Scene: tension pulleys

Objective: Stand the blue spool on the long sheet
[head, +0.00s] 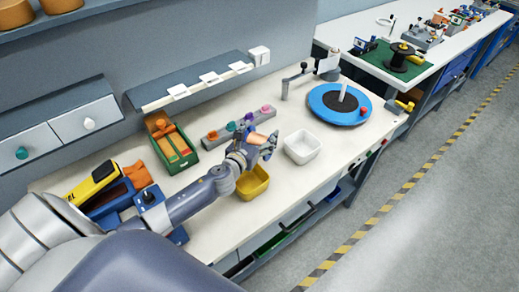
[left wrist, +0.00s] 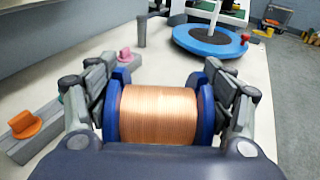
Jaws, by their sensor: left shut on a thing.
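The blue spool (left wrist: 158,115), with blue end flanges and copper-coloured wire, is gripped across its flanges by my left gripper (left wrist: 160,100). Its axis lies across the left wrist view. In the head view my left gripper (head: 266,143) holds the spool (head: 256,138) above the bench, near the yellow bin. A green flat sheet (head: 425,71) lies on the far bench with a dark spool on it; I cannot tell whether it is the long sheet. My right gripper is not in view.
A blue round turntable (head: 322,108) with an upright post is on the bench. A white bin (head: 302,147), a yellow bin (head: 252,184) and a grey strip with coloured knobs (head: 214,138) are close to my gripper. Bare bench shows right of the white bin.

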